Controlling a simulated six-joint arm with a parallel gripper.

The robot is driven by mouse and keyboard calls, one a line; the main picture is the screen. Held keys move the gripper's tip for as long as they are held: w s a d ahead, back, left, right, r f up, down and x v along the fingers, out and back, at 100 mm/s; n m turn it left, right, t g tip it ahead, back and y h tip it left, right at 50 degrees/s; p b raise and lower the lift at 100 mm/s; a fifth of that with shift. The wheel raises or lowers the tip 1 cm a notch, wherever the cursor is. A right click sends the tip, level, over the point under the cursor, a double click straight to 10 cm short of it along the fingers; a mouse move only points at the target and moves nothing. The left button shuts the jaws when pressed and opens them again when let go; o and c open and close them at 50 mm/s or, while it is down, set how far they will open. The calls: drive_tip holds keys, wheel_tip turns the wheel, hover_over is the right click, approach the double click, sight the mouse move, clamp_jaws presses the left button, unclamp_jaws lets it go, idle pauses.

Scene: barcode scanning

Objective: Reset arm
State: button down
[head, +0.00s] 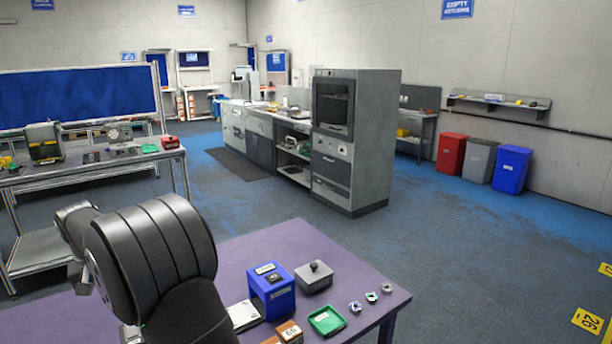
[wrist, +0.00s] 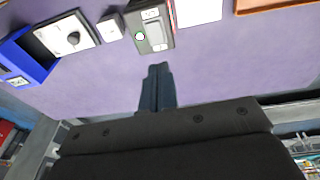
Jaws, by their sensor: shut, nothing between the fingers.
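My gripper (wrist: 157,88) shows in the wrist view with its two fingers together, shut and empty. It is above the purple table (wrist: 100,85), apart from the things there. In the head view my dark arm (head: 155,255) covers the lower left, and the gripper is not visible there.
On the purple table (head: 285,238) are a blue box (head: 271,292), a grey box with a knob (head: 314,277), a green tray (head: 327,319), a wooden block (head: 289,332) and several small parts. A grey device (wrist: 150,30) lies beyond the fingertips. The table's far left is clear.

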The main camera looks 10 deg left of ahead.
drive_tip(key=s+r+t, duration=0.1)
drive_tip(key=s+r, duration=0.2)
drive_tip(key=r, duration=0.4)
drive_tip(key=shift+s+a+h, duration=0.15)
drive_tip(key=shift+s+h, duration=0.2)
drive_tip(key=shift+h, duration=0.05)
